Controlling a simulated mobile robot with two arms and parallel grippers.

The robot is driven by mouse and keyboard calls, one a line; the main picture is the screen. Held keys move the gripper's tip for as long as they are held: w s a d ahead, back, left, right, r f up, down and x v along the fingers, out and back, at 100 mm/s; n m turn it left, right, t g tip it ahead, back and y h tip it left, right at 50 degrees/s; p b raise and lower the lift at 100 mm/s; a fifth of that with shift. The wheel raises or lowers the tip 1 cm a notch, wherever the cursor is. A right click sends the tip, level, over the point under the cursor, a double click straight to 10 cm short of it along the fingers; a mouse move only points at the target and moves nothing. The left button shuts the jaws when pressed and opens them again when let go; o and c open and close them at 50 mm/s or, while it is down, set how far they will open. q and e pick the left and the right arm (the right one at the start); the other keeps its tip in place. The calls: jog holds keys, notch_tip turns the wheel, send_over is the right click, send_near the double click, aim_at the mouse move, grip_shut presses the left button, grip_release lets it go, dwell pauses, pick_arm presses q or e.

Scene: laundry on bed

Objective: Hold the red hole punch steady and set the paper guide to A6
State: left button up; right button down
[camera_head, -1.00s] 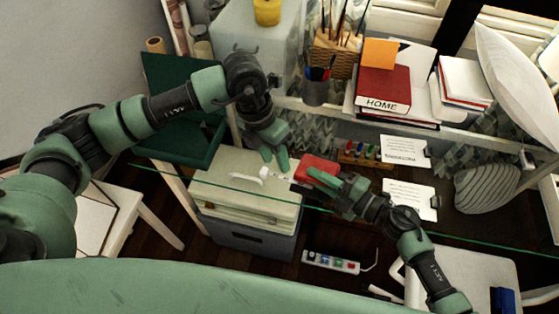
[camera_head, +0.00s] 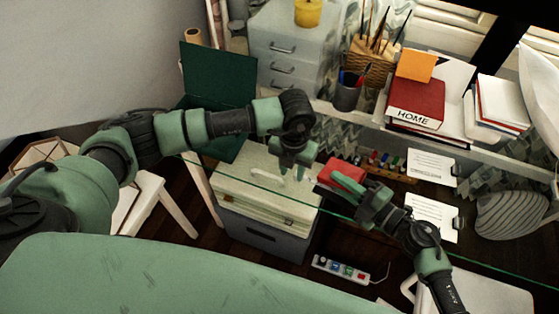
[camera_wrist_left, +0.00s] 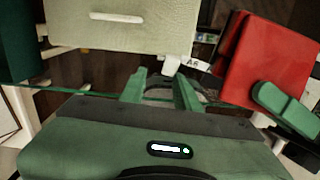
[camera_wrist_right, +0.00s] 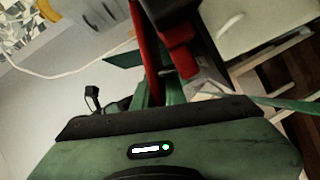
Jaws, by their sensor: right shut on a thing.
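The red hole punch (camera_head: 338,173) lies in the middle of the head view, and its broad red body (camera_wrist_left: 262,55) is at the right of the left wrist view. My right gripper (camera_head: 352,186) is shut on it; red parts (camera_wrist_right: 150,55) show beyond its fingers in the right wrist view. A pale paper guide strip (camera_wrist_left: 193,63) marked A6 sticks out left of the punch, with a small white end piece (camera_wrist_left: 172,64). My left gripper (camera_head: 292,166) points down beside this strip, its fingers (camera_wrist_left: 160,82) apart and the white piece just beyond their tips.
The glass desk edge (camera_head: 270,187) runs across, above a cream cabinet (camera_head: 265,205). Marker pens (camera_head: 385,160) and printed sheets (camera_head: 432,167) lie behind and right.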

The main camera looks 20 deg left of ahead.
pick_arm(q)
jog(key=shift+s+d+f, duration=0.3)
jog(key=shift+d+f, duration=0.05)
jog(key=shift+d, duration=0.2)
jog(key=shift+s+d+f, duration=0.25)
jog(key=shift+d+f, duration=0.1)
jog(key=shift+d, duration=0.15)
jog(key=a, duration=0.5)
jog(key=shift+w+f, duration=0.15)
jog(key=shift+w, duration=0.1)
jog(key=shift+w+a+r, duration=0.2)
jog(key=shift+a+r, duration=0.25)
jog(key=shift+r, duration=0.2)
notch_tip(320, 180, up, 11)
jog(key=shift+w+f, duration=0.15)
jog(key=m, duration=0.2)
send_near(281, 179)
jog(key=w+f, duration=0.1)
jog(key=f, duration=0.1)
jog(key=w+f, duration=0.1)
jog(key=f, duration=0.1)
jog(key=w+f, duration=0.1)
jog(key=f, duration=0.1)
jog(key=shift+d+f, duration=0.25)
jog(key=shift+d, duration=0.1)
grip_shut()
